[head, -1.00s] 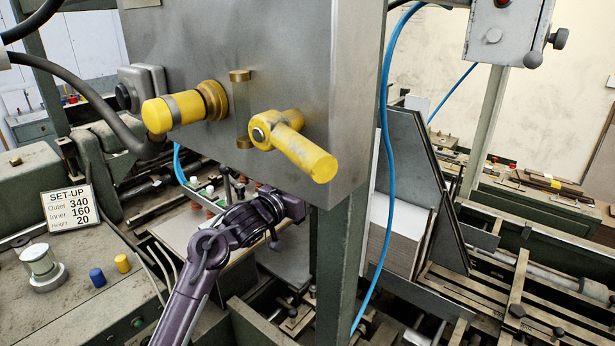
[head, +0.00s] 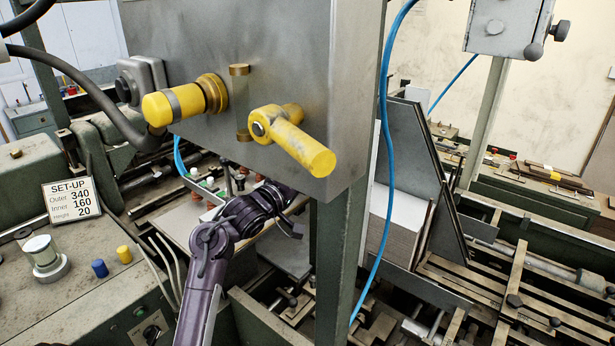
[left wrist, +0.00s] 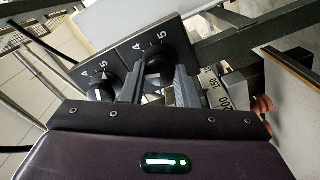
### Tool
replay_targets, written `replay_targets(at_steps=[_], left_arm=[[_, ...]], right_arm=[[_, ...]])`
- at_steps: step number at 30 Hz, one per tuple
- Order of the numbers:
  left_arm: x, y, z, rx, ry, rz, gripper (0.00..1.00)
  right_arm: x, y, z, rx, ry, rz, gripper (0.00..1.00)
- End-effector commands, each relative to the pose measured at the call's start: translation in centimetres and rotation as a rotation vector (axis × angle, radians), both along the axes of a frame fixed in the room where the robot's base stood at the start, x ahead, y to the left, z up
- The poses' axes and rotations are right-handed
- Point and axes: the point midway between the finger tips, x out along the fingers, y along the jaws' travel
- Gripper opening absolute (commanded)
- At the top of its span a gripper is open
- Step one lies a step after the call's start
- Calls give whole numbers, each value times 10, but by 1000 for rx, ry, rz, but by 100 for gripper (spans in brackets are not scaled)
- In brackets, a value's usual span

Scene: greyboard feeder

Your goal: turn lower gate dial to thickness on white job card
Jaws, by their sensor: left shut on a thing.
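The left wrist view shows a dark panel with two black dials and white numerals. My left gripper (left wrist: 159,88) is shut on the larger dial (left wrist: 157,62), with one finger on each side of it. The other dial (left wrist: 101,92) sits to its left, clear of the fingers. I cannot tell which is the lower gate dial. In the head view my left arm reaches behind the grey cabinet, which hides the gripper and dials. A white card (head: 71,199) on the left reads SET-UP, Outer 340, Inner 160, Height 20; I see no thickness line on it.
The grey cabinet (head: 215,65) with yellow handles (head: 295,140) hangs above my left arm. Its green post (head: 336,265) and a blue hose (head: 385,150) stand to the right. A numbered scale (left wrist: 222,92) lies right of the gripper in the wrist view.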

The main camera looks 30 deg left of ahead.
Motion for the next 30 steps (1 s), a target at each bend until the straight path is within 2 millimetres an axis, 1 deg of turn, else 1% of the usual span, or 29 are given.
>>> replay_targets(at_steps=[6, 12, 19, 30], left_arm=[[0, 1, 1, -146, 9, 3, 5], [0, 2, 0, -229, 15, 3, 5], [0, 1, 0, -269, 20, 3, 5], [0, 2, 0, -273, 20, 3, 5]], right_arm=[[0, -1, 0, -1, 1, 1, 36], [0, -1, 0, -1, 1, 1, 36], [0, -1, 0, -1, 1, 1, 36], [0, -1, 0, -1, 1, 1, 36]])
